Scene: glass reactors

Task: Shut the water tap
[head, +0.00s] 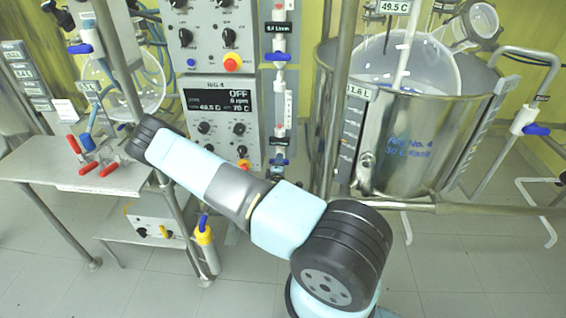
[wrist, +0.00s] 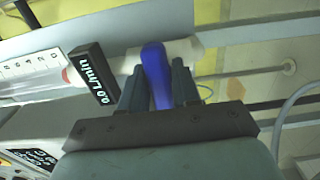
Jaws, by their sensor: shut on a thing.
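In the wrist view, my gripper (wrist: 158,80) has its two dark fingers on either side of a blue tap handle (wrist: 155,58), closed on it. The handle joins a white tap body (wrist: 184,51), partly hidden behind the handle and fingers. Beside it on the left is a clear flow meter (wrist: 30,78) with a scale and a black label (wrist: 93,70) reading 0.0 L/min. I cannot tell there which tap is held.
Metal posts and rails stand around my arm. Other blue tap handles (head: 537,129) show. The tiled floor is open in front.

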